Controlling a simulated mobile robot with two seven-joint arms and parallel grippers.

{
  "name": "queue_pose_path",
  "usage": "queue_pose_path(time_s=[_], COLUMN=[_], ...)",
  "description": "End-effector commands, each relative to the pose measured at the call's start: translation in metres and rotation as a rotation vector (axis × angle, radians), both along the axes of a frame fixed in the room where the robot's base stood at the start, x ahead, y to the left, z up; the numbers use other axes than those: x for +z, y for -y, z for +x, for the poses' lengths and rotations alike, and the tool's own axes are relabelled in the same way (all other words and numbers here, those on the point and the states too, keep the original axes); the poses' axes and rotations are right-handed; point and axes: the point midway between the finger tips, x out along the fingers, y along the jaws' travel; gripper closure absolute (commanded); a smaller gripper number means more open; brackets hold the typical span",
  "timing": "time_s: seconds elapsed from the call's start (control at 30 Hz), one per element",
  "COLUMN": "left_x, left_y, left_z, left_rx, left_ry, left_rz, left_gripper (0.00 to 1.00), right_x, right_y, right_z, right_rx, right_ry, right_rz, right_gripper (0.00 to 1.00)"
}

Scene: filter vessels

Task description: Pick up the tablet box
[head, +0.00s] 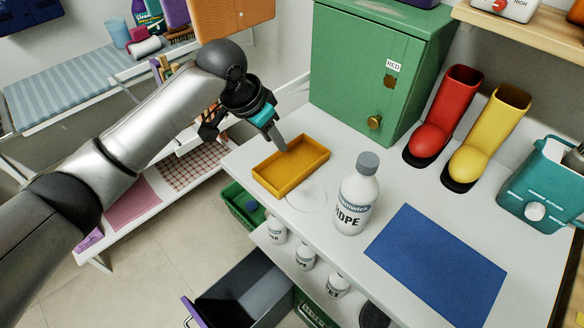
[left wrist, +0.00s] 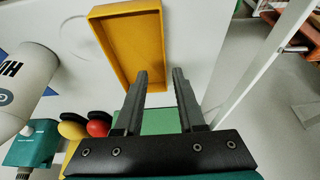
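I cannot pick out a thing that is surely the tablet box. A yellow open-topped tray (head: 290,187) lies on the white counter (head: 335,270), and its inside looks empty. My left gripper (head: 279,142) is over the far edge of this tray, pointing down. In the left wrist view the two fingers (left wrist: 160,76) stand apart with nothing between them, and the yellow tray (left wrist: 100,48) shows beyond them. I cannot tell whether the fingertips touch the tray. My right gripper is not in view.
A white HDPE bottle (head: 357,196) stands right of the tray, near a blue mat (head: 435,266). A green cabinet (head: 370,75), red boot (head: 441,110), yellow boot (head: 487,135) and teal device (head: 545,185) stand behind. An open drawer (head: 243,290) juts out below.

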Motion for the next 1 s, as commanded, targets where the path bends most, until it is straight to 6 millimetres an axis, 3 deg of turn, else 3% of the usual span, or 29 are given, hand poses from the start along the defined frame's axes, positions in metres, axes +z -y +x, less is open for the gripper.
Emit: queue_pose_path(time_s=[0.4,0.7,1.0], left_x=[-0.048,-0.051,-0.051], left_y=[0.005,0.006,0.006], left_z=[0.015,0.017,0.017], left_rx=[0.001,0.0,0.0], left_ry=[-0.001,0.002,0.001], left_rz=[-0.001,-0.001,0.0], left_gripper=[0.61,0.61,0.94], right_x=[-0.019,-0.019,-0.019], right_y=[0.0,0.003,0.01], right_z=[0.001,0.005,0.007], right_rx=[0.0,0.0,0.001], right_ry=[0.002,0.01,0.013], right_rz=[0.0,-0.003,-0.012], right_gripper=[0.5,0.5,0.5])
